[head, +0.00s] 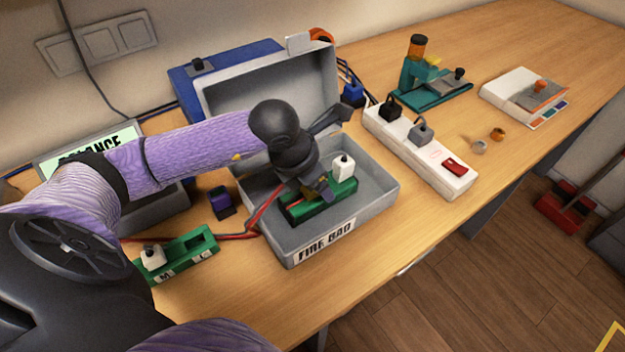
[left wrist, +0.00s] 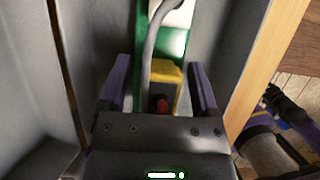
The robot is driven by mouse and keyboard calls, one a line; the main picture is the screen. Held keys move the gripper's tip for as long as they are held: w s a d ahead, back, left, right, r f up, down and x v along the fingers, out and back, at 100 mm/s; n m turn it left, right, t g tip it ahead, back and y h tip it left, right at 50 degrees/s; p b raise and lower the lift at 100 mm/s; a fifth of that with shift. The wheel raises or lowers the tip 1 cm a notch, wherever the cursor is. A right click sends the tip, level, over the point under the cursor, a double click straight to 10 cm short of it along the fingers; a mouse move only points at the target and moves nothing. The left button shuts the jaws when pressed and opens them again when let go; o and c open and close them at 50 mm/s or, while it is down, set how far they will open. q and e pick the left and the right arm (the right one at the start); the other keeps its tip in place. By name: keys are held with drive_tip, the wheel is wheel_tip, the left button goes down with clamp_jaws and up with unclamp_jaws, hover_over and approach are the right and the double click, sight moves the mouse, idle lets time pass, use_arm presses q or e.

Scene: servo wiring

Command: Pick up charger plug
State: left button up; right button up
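No plug is marked as the charger plug. A black plug (head: 390,106) and a grey plug (head: 420,131) sit in the white power strip (head: 450,186) in the head view. A white plug (head: 344,167) stands on a green block (head: 335,196) inside the open grey box (head: 378,198). My left gripper (head: 325,188) points down into this box at the green block. In the left wrist view its purple fingers (left wrist: 160,92) stand apart on either side of a yellow piece (left wrist: 165,72) with a red spot, with gaps visible.
The box's raised lid (head: 225,100) stands behind my left arm. A second green block (head: 190,250) with a white plug lies left of the box, near red and black wires. A teal stand (head: 440,90) and white device (head: 520,95) are farther right. The table's right front is clear.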

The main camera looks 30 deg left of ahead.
use_arm(q)
clamp_jaws()
wheel_tip(320, 180, up, 10)
drive_tip(key=shift+p, duration=1.15)
